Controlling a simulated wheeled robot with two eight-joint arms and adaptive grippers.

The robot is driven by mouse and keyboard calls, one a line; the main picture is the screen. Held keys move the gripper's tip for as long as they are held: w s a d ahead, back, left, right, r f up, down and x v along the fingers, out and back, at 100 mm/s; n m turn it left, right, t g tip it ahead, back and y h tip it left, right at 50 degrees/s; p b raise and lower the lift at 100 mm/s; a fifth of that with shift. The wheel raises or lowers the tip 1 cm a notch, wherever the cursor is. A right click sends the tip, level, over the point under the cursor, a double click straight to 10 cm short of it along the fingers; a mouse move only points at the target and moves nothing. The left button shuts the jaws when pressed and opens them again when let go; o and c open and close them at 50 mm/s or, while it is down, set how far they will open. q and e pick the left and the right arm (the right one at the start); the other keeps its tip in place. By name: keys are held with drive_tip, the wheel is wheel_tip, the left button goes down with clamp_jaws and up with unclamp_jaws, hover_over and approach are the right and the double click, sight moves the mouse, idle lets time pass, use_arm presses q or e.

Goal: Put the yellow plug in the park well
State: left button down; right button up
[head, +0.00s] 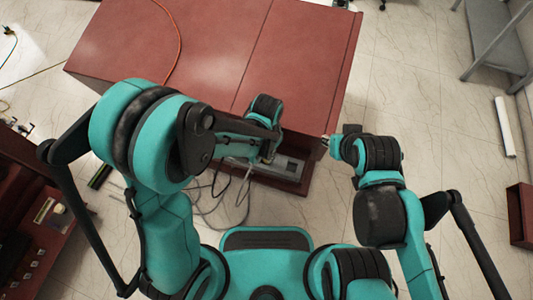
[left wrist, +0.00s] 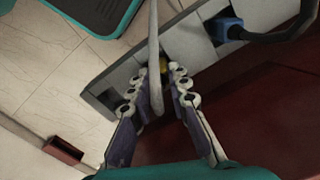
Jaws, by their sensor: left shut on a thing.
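The yellow plug (left wrist: 164,64) shows only as a small yellow patch between the fingertips in the left wrist view. My left gripper (left wrist: 166,82) is shut on it, in front of a grey socket panel (left wrist: 122,75). A pale grey cable (left wrist: 154,40) passes between the fingers and hides much of the plug. A dark opening in the panel lies left of the fingers; I cannot tell whether it is the park well. In the head view my left gripper (head: 268,153) is over the panel (head: 285,165). My right gripper (head: 328,141) is beside the cabinet's right side, too small to read.
A blue plug (left wrist: 228,28) with a thick black cable sits at the panel, right of the fingers. The large red cabinet (head: 290,60) stands ahead with an orange cable (head: 178,40) on top. Loose grey cables (head: 215,190) hang at its front.

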use_arm(q)
drive_tip(key=shift+f, duration=0.2)
drive_tip(key=c, duration=1.4)
unclamp_jaws()
drive_tip(key=shift+c, duration=0.2)
drive_tip(key=shift+r, duration=0.15)
drive_tip(key=shift+r, duration=0.25)
wheel_tip(320, 180, up, 12)
drive_tip(key=p, duration=0.5)
drive_tip(key=s+a+r+n+t, duration=0.2)
drive_tip(key=a+r+n+t, duration=0.1)
drive_tip(key=a, duration=0.6)
drive_tip(key=s+a+r+n+t, duration=0.3)
drive_tip(key=a+r+n+t, duration=0.1)
drive_tip(key=a+r, duration=0.3)
drive_tip(key=shift+a+r+n, duration=0.35)
drive_tip(key=shift+a+n, duration=0.15)
drive_tip(key=shift+a, duration=0.4)
